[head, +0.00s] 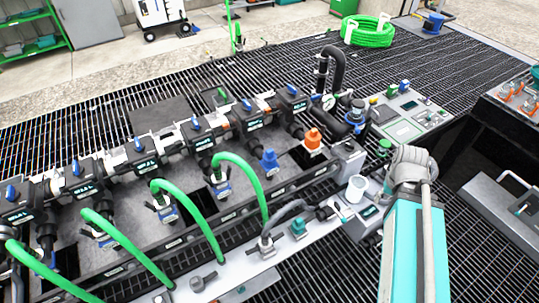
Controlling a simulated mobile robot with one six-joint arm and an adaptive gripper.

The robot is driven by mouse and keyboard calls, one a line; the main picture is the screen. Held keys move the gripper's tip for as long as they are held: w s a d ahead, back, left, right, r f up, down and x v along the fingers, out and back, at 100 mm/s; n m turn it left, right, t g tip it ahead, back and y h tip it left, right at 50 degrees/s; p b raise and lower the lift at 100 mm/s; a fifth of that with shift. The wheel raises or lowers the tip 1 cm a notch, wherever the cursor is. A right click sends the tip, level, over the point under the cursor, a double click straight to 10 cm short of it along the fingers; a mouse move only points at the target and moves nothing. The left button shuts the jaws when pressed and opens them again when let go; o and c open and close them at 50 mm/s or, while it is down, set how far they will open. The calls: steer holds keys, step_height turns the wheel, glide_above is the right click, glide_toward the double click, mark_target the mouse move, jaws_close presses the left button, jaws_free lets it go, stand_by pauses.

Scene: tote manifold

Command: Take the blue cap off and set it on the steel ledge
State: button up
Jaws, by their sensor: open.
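The blue cap (269,160) sits upright on a port in the manifold row, just left of an orange cap (314,140). The light steel ledge (238,272) runs along the front of the manifold, from the lower left up towards the right. My arm shows at the right, but my gripper itself is not in view. No fingers can be seen at or near the blue cap.
Green hoses (253,180) arch from the manifold ports to the ledge, left of the blue cap. The ledge carries a teal fitting (298,228), a grey fitting (266,246) and a white cup (357,188). A control panel (404,122) stands at the right.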

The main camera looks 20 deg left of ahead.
steer(key=shift+o, duration=0.3)
steer(key=shift+o, duration=2.1)
steer(key=shift+w+a+f, duration=0.1)
steer(key=shift+a+f, duration=0.05)
steer(key=shift+o, duration=0.2)
steer(key=w+a+f+n+t+y+b, duration=0.1)
steer(key=w+a+f+n+b, duration=0.1)
steer(key=w+a+f+b, duration=0.1)
steer(key=shift+a+f+t+y+b, duration=0.35)
steer(key=shift+a+b, duration=0.35)
steer(key=shift+a, duration=0.5)
steer(key=w+a+f+n+t+y+b, duration=0.1)
steer(key=w+a+n+t+y+b, duration=0.1)
steer(key=a+b, duration=0.3)
steer(key=w+a+f+n+t+y+b, duration=0.2)
steer(key=a+b, duration=0.3)
steer(key=a, duration=0.8)
steer(key=w+a+f+n+t+y+b, duration=0.1)
steer(key=w+a+n+t+y+b, duration=0.1)
steer(key=a, duration=0.8)
steer(key=shift+w+f+n+t+y+b, duration=0.3)
steer(key=shift+n+t+y+b, duration=0.5)
steer(key=shift+y+b, duration=0.7)
steer(key=shift+w+a+h+b, duration=0.1)
steer(key=shift+a+h+b, duration=0.05)
steer(key=shift+h+b, duration=0.15)
